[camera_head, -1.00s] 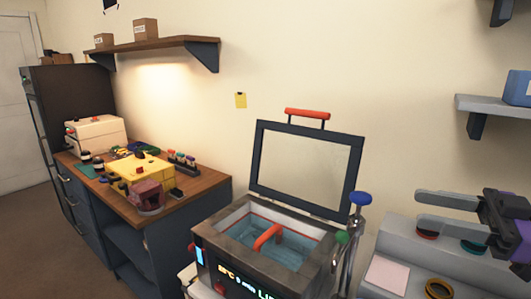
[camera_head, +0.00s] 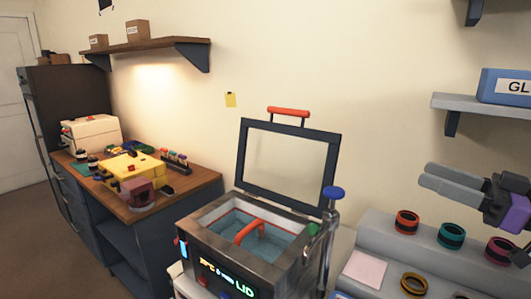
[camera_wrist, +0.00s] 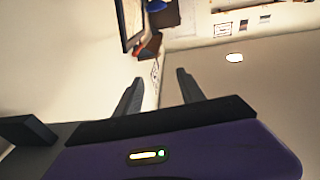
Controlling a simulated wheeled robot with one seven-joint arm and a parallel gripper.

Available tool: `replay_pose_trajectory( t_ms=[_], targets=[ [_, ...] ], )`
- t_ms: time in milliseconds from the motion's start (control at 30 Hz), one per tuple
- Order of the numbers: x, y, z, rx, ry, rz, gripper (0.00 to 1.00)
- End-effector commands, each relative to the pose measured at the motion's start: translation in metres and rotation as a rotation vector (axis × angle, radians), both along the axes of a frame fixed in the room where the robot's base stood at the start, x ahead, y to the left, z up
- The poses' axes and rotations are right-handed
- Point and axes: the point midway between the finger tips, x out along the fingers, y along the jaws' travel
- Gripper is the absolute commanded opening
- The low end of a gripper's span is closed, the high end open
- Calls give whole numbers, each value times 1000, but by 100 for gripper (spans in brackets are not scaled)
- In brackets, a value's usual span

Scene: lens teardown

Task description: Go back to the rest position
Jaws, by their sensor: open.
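My gripper (camera_head: 438,178) is at the right of the head view, above the grey stepped stand, with its two grey fingers pointing left. The fingers are apart with nothing between them. In the wrist view, my gripper (camera_wrist: 158,82) shows two dark fingers with empty space and a pale wall beyond. The view there is tilted, and the dark-framed lid (camera_wrist: 131,22) shows at the top.
An open bath (camera_head: 250,240) with a raised framed lid (camera_head: 285,165) stands at the middle front. The grey stand (camera_head: 385,235) holds several coloured rings. A grey shelf (camera_head: 455,102) with a blue box (camera_head: 508,87) is above my gripper. A wooden bench (camera_head: 190,187) is at left.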

Motion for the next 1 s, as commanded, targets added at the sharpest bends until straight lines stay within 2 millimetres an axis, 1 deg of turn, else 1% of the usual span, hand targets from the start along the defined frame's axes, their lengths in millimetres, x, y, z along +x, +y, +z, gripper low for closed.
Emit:
replay_pose_trajectory(
  t_ms=[133,233,367,467,500,567,600,667,700,767,800,867,900,967,1000],
  targets=[
    [17,-18,-10,72,41,-147,46],
    [28,-32,-28,131,76,-265,46],
    [33,-48,-66,208,121,-434,46],
    [29,-58,-105,260,150,-570,46],
    [24,-61,-121,276,158,-621,46],
    [14,-64,-144,296,166,-693,46],
    [6,-65,-158,305,168,-739,46],
    [-7,-64,-179,314,170,-798,46],
    [-17,-63,-192,316,169,-835,46],
    [-34,-61,-209,316,165,-885,46],
    [-46,-58,-219,314,160,-914,46],
    [-64,-53,-234,307,152,-952,46],
    [-77,-49,-242,301,146,-973,46],
    [-97,-42,-254,287,136,-1001,46],
    [-110,-37,-260,277,130,-1015,46]
  ],
)
